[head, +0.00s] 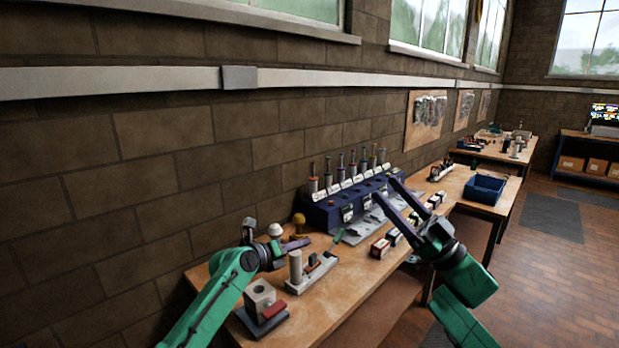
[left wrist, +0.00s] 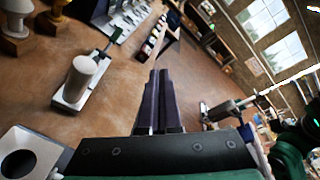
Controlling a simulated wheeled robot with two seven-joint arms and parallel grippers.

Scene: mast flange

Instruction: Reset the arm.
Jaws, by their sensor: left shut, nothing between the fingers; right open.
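My left arm is green and comes in from the lower left in the head view. Its gripper (head: 307,243) is shut and empty, held above the wooden bench near a white cylinder on a pale base (head: 296,267). In the left wrist view the two dark fingers (left wrist: 159,72) lie side by side with nothing between them. My right gripper (head: 384,189) is open and empty. Its dark fingers point up and left, in front of the blue rack in the head view. Whether either gripper touches anything is hard to tell.
The wooden bench (head: 340,297) runs along the brick wall. On it stand a blue rack (head: 322,214) with several upright tools, a grey block with a round hole (head: 261,296), small boxes (head: 380,247) and a blue bin (head: 484,189). The floor at right (head: 555,270) is clear.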

